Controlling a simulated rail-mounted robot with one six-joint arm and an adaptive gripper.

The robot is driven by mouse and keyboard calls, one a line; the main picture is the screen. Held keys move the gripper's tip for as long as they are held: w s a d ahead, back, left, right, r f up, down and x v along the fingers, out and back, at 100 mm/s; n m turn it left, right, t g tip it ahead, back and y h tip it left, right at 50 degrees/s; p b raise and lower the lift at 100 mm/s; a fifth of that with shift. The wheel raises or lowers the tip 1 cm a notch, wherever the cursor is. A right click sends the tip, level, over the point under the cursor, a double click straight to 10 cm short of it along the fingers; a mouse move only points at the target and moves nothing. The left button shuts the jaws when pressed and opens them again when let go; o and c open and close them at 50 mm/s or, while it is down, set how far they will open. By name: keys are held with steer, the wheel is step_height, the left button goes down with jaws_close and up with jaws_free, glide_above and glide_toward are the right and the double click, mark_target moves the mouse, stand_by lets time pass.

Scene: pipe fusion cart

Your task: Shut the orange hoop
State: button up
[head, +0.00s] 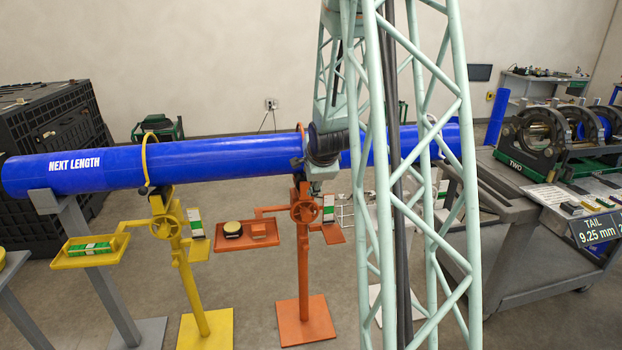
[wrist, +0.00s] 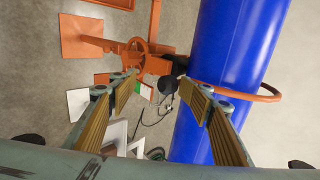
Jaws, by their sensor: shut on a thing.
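The orange hoop (wrist: 262,94) curves around the blue pipe (wrist: 228,60) in the wrist view, above the orange stand with its handwheel (wrist: 135,53). In the head view a bit of the hoop (head: 301,128) shows above the pipe (head: 225,160), over the orange stand (head: 304,250). The right finger overlaps the pipe's edge in view. The exact contact is hidden. In the head view my arm and gripper cover the pipe right of the stand.
A yellow stand (head: 190,260) with its yellow hoop (head: 145,160) stands to the left. Orange trays (head: 232,246) hold small items beside the orange stand. A grey cart (head: 500,230) with the fusion machine (head: 540,140) is at the right. A black crate (head: 65,115) stands at the left.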

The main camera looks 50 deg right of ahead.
steer(key=shift+s+a+f, duration=0.25)
steer(key=shift+a+f, duration=0.05)
steer(key=shift+c, duration=0.3)
steer(key=shift+s+a+r, duration=0.15)
steer(key=shift+r, duration=0.1)
steer(key=shift+c, duration=0.7)
steer(key=v, duration=1.1)
steer(key=shift+d+r, duration=0.2)
steer(key=shift+r, duration=0.2)
